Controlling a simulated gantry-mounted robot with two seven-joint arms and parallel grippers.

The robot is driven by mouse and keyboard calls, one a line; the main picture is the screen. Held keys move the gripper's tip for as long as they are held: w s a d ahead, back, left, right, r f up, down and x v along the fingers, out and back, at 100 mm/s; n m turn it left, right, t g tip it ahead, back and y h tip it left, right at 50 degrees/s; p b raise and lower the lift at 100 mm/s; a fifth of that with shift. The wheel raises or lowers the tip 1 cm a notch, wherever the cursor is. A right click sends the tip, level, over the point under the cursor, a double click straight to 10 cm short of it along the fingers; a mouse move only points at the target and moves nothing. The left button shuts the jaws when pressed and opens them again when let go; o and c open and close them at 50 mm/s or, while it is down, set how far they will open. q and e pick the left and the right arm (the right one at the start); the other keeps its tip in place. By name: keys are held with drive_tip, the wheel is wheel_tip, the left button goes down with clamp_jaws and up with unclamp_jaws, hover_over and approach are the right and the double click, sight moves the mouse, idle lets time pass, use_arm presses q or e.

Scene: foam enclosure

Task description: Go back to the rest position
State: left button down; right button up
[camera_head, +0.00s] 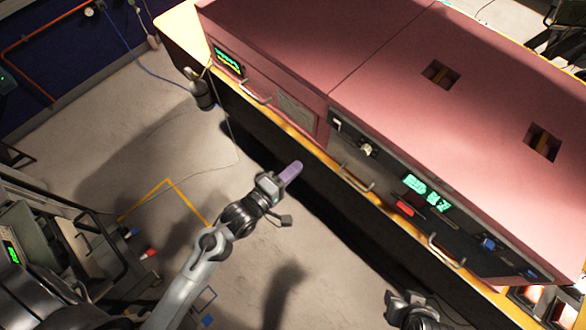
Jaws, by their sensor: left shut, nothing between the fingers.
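My left gripper (289,173) is in the middle of the head view, at the end of the grey arm that comes in from the lower left. Its purple-tipped fingers are shut with nothing between them. It is held over the floor, in front of the pink enclosure (400,60) and apart from it. Part of my right arm shows at the bottom edge, right of centre. Its gripper fingers cannot be made out.
The pink enclosure stands on a yellow-edged bench (290,145). Its front has handles (357,180), green displays (427,192) and a red switch (404,208). A dark bottle (201,92) stands by the bench's left end. Equipment stands at the lower left. Grey floor (190,150) between is mostly clear.

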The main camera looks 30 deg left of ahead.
idle(0.3)
use_arm(q)
drive_tip(key=s+a+r+m+g+y+p, duration=0.1)
drive_tip(key=s+a+r+m+g+p, duration=0.2)
drive_tip(key=r+p, duration=0.7)
drive_tip(key=s+a+f+m+g+y+p, duration=0.1)
drive_tip(key=s+a+m+g+y, duration=0.2)
drive_tip(key=s+m+g, duration=0.6)
drive_tip(key=s+m, duration=0.4)
drive_tip(key=s, duration=0.1)
drive_tip(key=shift+a+f+m+g+p, duration=0.35)
drive_tip(key=shift+f+m+g, duration=0.05)
